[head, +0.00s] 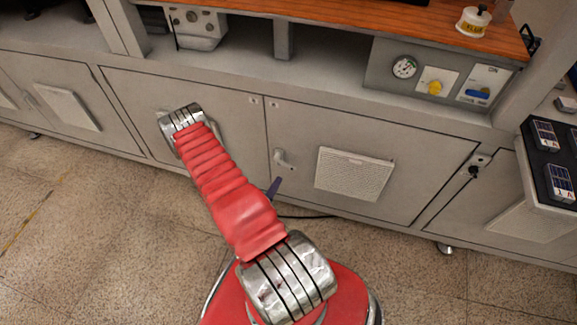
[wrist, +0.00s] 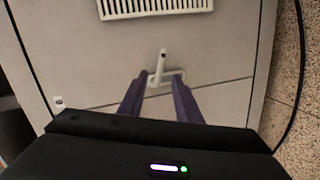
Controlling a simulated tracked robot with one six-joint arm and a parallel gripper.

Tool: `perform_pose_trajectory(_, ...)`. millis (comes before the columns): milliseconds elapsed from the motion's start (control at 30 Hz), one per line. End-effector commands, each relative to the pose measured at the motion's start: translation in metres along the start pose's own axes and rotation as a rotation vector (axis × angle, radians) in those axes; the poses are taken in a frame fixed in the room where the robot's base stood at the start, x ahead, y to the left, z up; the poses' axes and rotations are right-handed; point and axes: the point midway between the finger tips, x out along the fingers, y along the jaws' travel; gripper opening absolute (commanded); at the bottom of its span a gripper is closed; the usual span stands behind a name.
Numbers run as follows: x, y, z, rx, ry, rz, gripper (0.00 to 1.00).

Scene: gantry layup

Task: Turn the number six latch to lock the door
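A small pale latch (head: 283,160) sits near the left edge of a grey cabinet door (head: 420,160) in the head view. In the wrist view the latch (wrist: 161,66) is ahead of my gripper (wrist: 160,76), between the lines of its two purple fingers. Its lever points up, towards the vent, from a pale base close to the door seam. The fingers are apart, with nothing held between them; whether they touch the latch cannot be told. In the head view only a dark fingertip shows beside my red arm, below the latch. The latch number is not readable.
The door has a white slatted vent (head: 354,174), also at the top of the wrist view (wrist: 155,8). A panel with a gauge (head: 404,67) and switches is above. A black tray (head: 556,165) stands at the right. A dark cable (wrist: 299,80) hangs near the floor.

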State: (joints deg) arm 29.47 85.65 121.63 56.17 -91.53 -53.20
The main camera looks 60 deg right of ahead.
Motion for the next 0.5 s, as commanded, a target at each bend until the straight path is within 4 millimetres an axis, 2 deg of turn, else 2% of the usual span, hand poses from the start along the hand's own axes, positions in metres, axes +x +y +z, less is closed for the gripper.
perform_pose_trajectory(267, 0.009, 0.0, 0.0, 0.003, -0.002, 0.0, 0.31)
perform_pose_trajectory(500, 0.03, 0.001, 0.001, 0.003, -0.002, 0.001, 0.31)
